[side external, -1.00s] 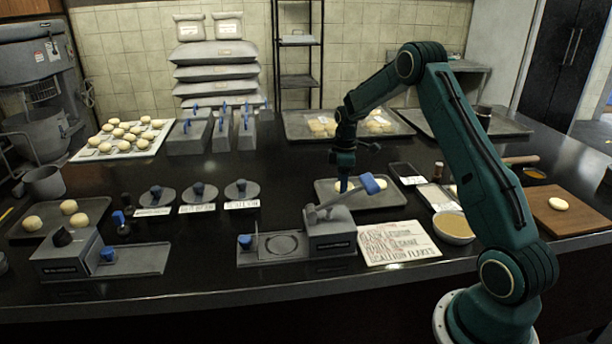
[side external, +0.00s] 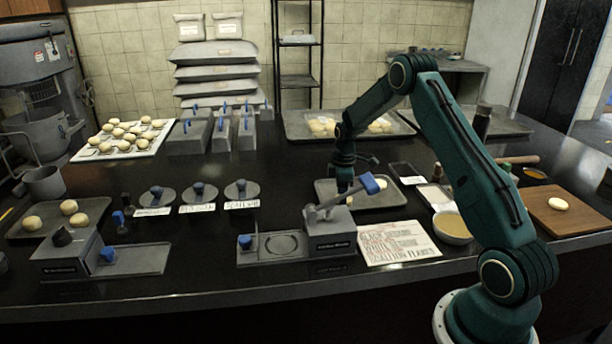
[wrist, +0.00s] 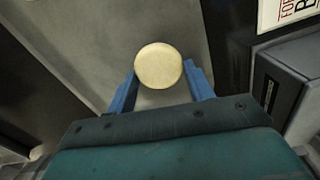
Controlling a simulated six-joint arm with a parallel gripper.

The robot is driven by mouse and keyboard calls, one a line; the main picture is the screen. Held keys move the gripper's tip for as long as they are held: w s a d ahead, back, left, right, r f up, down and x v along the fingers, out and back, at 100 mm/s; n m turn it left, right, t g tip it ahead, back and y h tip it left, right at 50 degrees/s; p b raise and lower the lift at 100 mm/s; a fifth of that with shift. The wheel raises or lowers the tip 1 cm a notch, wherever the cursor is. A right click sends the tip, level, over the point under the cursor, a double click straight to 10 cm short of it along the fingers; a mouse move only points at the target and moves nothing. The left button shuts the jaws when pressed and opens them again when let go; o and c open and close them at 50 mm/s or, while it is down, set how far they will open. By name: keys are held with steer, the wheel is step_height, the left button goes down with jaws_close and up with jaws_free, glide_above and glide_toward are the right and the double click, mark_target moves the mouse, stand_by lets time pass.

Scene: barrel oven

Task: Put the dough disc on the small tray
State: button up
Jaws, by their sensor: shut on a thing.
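The pale round dough disc (wrist: 158,65) sits between the two blue fingers of my gripper (wrist: 160,68) in the wrist view. My gripper is shut on it. The small grey tray (wrist: 95,35) lies below the disc; I cannot tell whether the disc touches it.
A printed sheet (side external: 398,243) and a bowl (side external: 452,227) lie to the right. A wooden board (side external: 580,218) holds another dough piece (side external: 558,203).

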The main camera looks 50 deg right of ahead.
steer(key=shift+f, duration=0.1)
steer(key=o, duration=0.8)
steer(key=shift+c, duration=0.2)
step_height(320, 180, up, 12)
stand_by(0.6)
